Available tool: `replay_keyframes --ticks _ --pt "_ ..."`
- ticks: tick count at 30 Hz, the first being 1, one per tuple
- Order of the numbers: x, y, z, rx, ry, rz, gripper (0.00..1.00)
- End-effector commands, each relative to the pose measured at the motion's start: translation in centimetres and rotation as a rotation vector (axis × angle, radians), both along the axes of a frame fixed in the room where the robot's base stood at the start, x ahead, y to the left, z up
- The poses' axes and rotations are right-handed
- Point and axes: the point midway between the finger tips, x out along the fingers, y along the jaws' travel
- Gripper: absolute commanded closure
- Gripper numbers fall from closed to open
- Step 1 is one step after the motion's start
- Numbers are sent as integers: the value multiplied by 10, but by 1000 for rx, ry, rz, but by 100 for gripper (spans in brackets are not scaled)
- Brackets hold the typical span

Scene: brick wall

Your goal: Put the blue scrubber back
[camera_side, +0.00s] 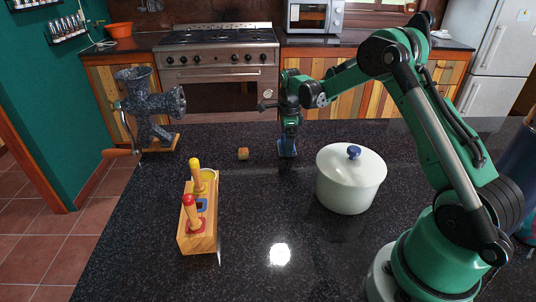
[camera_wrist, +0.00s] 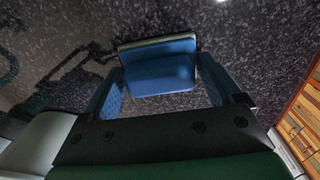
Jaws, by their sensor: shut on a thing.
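A wooden rack (camera_side: 197,238) stands on the dark counter, left of centre. It holds a red-handled piece (camera_side: 190,210) at its near end and a yellow-handled piece (camera_side: 196,172) at its far end. Between them is a blue-marked place (camera_side: 202,204) with no handle standing in it. My gripper (camera_side: 287,150) points down at the far side of the counter, right of the rack. In the wrist view, its blue fingers are shut on a blue block with a pale edge, the blue scrubber (camera_wrist: 160,72). In the side view I cannot separate the scrubber from the fingers.
A white pot (camera_side: 348,187) with a blue-knobbed lid stands right of my gripper. A grey grinder (camera_side: 148,108) with a crank stands at the far left. The counter's near middle is clear.

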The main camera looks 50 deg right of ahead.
Motion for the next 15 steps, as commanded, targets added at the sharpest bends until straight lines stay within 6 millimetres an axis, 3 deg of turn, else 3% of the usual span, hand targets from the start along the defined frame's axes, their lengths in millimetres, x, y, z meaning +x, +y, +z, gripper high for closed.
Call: replay_keyframes --ticks 8,9,10,15 --pt "0 0 -2 0 0 0 72" --pt "0 0 -2 0 0 0 9" --pt "0 0 -2 0 0 0 0" --pt "0 0 -2 0 0 0 0"
